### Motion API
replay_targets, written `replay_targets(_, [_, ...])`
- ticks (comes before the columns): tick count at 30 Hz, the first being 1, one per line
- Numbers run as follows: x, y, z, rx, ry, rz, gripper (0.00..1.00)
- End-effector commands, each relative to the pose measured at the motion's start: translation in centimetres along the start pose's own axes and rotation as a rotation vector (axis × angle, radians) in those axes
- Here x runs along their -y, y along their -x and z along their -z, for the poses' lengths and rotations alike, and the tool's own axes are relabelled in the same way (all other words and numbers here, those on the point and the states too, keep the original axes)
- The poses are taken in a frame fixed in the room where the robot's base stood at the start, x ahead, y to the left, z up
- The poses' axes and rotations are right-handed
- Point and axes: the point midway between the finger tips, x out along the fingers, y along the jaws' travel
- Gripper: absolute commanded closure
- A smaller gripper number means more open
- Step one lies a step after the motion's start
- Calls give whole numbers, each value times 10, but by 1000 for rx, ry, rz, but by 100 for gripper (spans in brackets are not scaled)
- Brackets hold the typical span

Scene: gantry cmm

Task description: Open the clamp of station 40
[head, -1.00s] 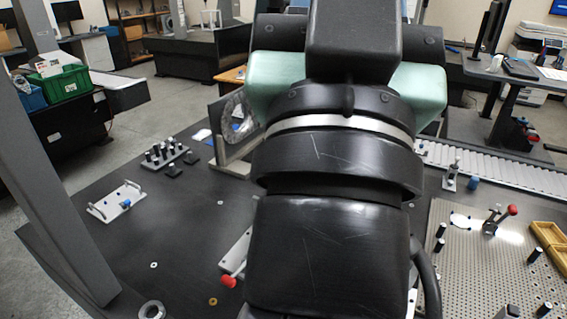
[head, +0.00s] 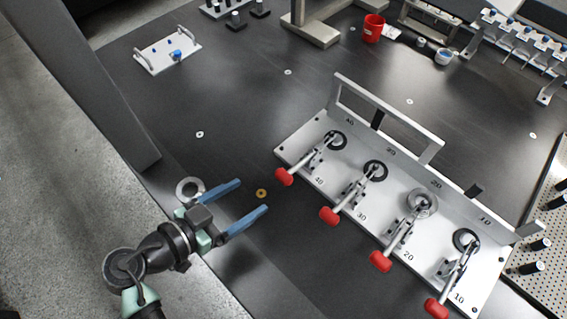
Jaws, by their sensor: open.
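The fixture plate (head: 345,222) carries several toggle clamps in a row, each with a red-tipped handle. The clamp of station 40 (head: 316,161) is at the left end, beside the label "40". Its red handle tip (head: 284,177) points to the lower left, past the plate's front edge. Its arm tip is over a dark ring (head: 336,140), so it looks closed. My gripper (head: 254,195) has two blue fingers spread apart, with nothing between them in its grip. It is left of the station 40 handle, pointing towards it and not touching it.
The clamps of station 30 (head: 362,185), station 20 (head: 405,228) and station 10 (head: 454,262) follow to the right. An upright metal frame (head: 425,150) stands behind them. The table's middle is mostly clear.

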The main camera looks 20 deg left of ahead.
Motion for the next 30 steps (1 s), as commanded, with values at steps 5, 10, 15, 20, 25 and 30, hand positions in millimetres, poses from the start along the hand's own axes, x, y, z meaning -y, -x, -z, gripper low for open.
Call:
replay_targets(5, [0,-29,2,1,-3,-4,18])
replay_targets(10, [0,-66,3,1,-4,-3,18])
replay_targets(15, [0,-98,3,1,-4,-2,18])
replay_targets(20, [1,-117,2,1,-4,-1,18])
replay_targets(25, [1,-124,2,1,-5,1,18])
replay_targets(30, [1,-125,2,2,-4,1,18])
